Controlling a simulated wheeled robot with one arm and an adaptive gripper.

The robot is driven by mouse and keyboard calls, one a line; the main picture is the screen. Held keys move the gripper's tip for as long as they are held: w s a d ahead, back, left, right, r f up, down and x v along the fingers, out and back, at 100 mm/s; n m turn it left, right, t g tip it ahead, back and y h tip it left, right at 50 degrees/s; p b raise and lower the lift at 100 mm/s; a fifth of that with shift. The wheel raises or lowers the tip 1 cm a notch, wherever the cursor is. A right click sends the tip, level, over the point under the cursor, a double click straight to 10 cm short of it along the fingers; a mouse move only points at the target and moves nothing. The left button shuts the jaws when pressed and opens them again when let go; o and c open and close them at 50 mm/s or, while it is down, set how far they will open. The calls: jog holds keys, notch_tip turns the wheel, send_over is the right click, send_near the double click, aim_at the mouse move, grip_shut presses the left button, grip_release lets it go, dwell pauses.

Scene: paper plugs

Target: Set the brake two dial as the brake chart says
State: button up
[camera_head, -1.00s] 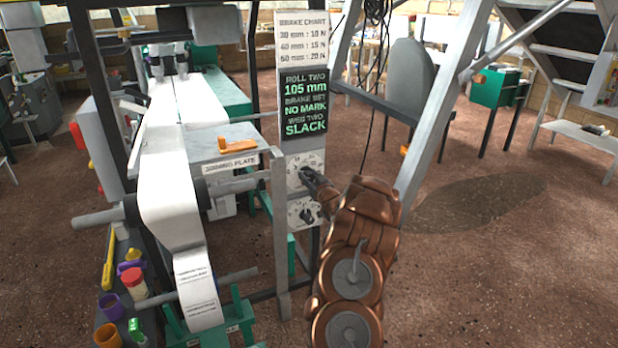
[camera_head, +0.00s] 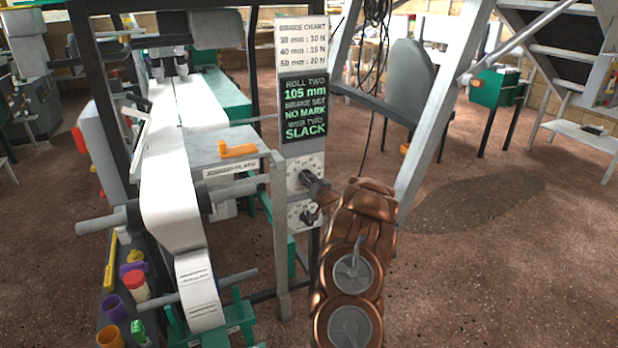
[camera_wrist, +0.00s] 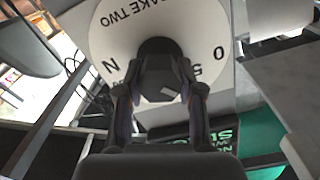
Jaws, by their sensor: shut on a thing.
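The brake two dial (camera_wrist: 112,38) is a white round face in the wrist view, seen upside down, with "…AKE TWO", "N", "5" and "0" legible. Its dark knob (camera_wrist: 160,62) sits between the fingertips of my gripper (camera_wrist: 160,91), which is shut on it. The knob's pointer is hard to make out. In the head view my gripper (camera_head: 310,183) is at the upper white dial (camera_head: 296,168) on the grey post. The brake chart (camera_head: 303,42) reads 30 mm : 10 N and 40 mm : 15 N; the last line, 20 N, is less clear. The display (camera_head: 305,108) reads roll two 105 mm, brake set no mark, web two slack.
A second dial (camera_head: 296,214) is just below, partly covered by my arm. The joining plate (camera_head: 205,145) with an orange handle (camera_head: 238,150) and the white paper web (camera_head: 165,200) are left of the post. Open floor (camera_head: 470,270) is to the right.

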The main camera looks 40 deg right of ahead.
jog(key=shift+m+p, duration=0.55)
jog(key=shift+m, duration=0.95)
jog(key=o, duration=1.2)
jog(key=shift+c, duration=0.2)
jog(key=shift+s, duration=0.15)
jog(key=shift+s+a, duration=0.1)
jog(key=shift+s, duration=0.55)
jog(key=v, duration=1)
jog(key=shift+s+a, duration=0.15)
jog(key=shift+a, duration=0.15)
